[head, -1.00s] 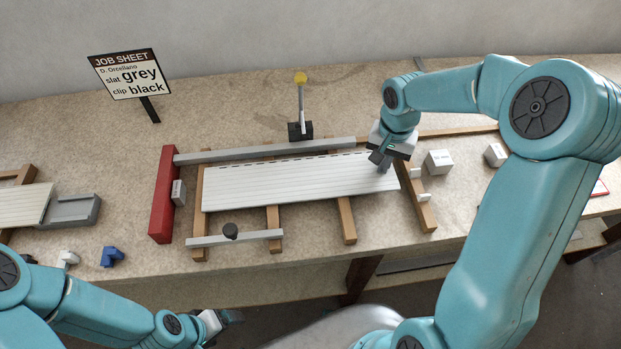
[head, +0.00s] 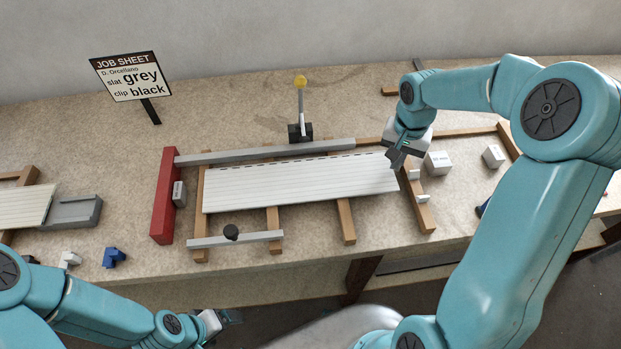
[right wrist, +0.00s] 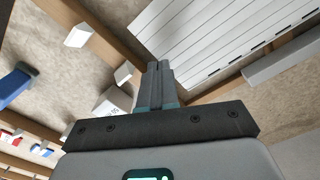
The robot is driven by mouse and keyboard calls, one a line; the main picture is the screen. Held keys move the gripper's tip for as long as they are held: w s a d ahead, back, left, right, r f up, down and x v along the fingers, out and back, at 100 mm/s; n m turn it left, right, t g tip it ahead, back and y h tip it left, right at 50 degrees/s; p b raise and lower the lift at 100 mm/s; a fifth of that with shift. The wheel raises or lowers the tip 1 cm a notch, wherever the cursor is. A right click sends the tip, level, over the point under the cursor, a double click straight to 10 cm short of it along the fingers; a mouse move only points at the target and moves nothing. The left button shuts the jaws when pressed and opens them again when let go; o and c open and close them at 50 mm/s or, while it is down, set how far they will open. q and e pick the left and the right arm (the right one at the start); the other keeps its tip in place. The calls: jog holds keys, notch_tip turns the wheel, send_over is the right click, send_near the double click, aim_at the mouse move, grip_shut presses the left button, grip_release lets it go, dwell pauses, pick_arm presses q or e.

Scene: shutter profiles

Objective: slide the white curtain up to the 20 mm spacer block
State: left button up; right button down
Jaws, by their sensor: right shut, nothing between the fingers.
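The white curtain (head: 300,185) of ribbed slats lies flat across wooden rails; its right end also shows in the right wrist view (right wrist: 195,35). A small pale block (head: 179,193) sits against the red stop (head: 161,200), with a narrow gap between it and the curtain's left end. Its label is too small to read. My right gripper (head: 395,160) is shut and empty at the curtain's right end; its fingertips show together in the right wrist view (right wrist: 159,66). My left gripper (head: 230,317) is low, in front of the bench; its jaws are unclear.
Two labelled white blocks (head: 438,163) (head: 493,156) stand right of the curtain. A yellow-topped lever (head: 301,105) stands behind.

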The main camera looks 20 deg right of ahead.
aim_at(378, 172)
jog(key=shift+s+d, duration=0.15)
jog(key=shift+d, duration=0.4)
jog(key=shift+s+d, duration=0.15)
jog(key=shift+d, duration=0.35)
jog(key=shift+f+b, duration=0.75)
jog(key=shift+f, duration=0.1)
jog(key=shift+w+a+b, duration=0.25)
jog(key=shift+w+a, duration=0.05)
jog(key=shift+a, duration=0.7)
jog(key=shift+w+a+b, duration=0.3)
jog(key=shift+a, duration=0.65)
jog(key=shift+w+a+b, duration=0.25)
jog(key=shift+w+a, duration=0.05)
jog(key=shift+a, duration=0.7)
dwell(1.0)
jog(key=shift+d, duration=0.1)
dwell(0.3)
jog(key=shift+s+d, duration=0.25)
jog(key=shift+d, duration=0.4)
notch_tip(378, 172, up, 7)
jog(key=p, duration=0.4)
jog(key=shift+f+p, duration=0.15)
jog(key=shift+p, duration=0.15)
